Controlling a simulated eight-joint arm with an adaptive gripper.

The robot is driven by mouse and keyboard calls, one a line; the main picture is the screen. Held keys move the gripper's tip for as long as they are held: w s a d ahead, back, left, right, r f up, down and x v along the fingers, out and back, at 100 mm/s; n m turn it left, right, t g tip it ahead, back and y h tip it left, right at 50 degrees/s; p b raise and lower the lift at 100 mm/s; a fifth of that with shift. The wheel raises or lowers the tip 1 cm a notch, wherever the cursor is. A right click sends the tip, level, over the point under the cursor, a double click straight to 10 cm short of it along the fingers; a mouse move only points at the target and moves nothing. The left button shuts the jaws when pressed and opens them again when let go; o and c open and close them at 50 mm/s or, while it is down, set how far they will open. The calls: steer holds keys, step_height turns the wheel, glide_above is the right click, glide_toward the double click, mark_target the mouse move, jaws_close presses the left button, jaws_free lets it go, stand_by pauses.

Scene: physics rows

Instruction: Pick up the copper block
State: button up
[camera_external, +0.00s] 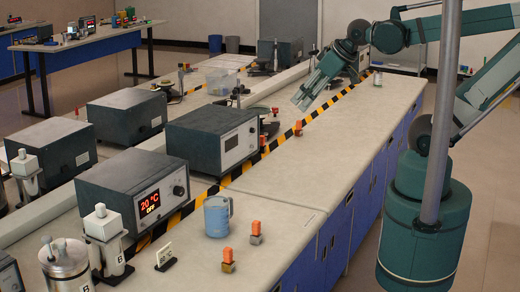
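Several small blocks with orange tops sit on the bench, and I cannot tell for certain which is the copper block. One with a yellowish-brown lower part (228,267) is near the front edge. One with a grey lower part (256,240) is just behind it. Another small orange-brown block (298,130) sits farther back beside the striped tape. My gripper (302,98) is above the far part of the bench, tilted down and left, above and near that farther block, apparently apart from it. Its fingers are too small to read as open or shut.
A blue mug (217,216) stands near the front blocks. A heater box showing 20 °C, OFF (135,195) and another grey box (212,138) stand beyond the striped tape (237,171). The bench top (340,140) right of the tape is mostly clear. A vertical pole (442,110) stands at right.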

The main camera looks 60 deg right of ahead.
steer(key=w+d+r+n+t+h+b, duration=0.2)
steer(key=w+d+r+n+h, duration=0.1)
steer(key=w+d, duration=0.85)
steer(key=w+d+r+n+t+h+b, duration=0.2)
steer(key=w+d+t+h+b, duration=0.15)
steer(key=w+d, duration=0.8)
steer(key=n+t+y+b, duration=0.2)
steer(key=n+t+b, duration=0.5)
steer(key=n, duration=1.8)
glide_above(299, 128)
steer(key=s+a+b, duration=0.1)
steer(key=s+a, duration=0.1)
steer(key=s, duration=0.1)
step_height(299, 128, down, 25)
steer(key=g, duration=0.1)
steer(key=s+f+n, duration=0.1)
steer(key=f, duration=0.3)
steer(key=s+d+f+n+y+b, duration=0.1)
steer(key=f, duration=0.3)
steer(key=s+f+n+g, duration=0.1)
steer(key=s+f, duration=0.1)
steer(key=f, duration=0.2)
steer(key=shift+s+d+n+y+b, duration=0.1)
steer(key=shift+d+n+y+b, duration=0.15)
steer(key=shift+d+n+b, duration=0.15)
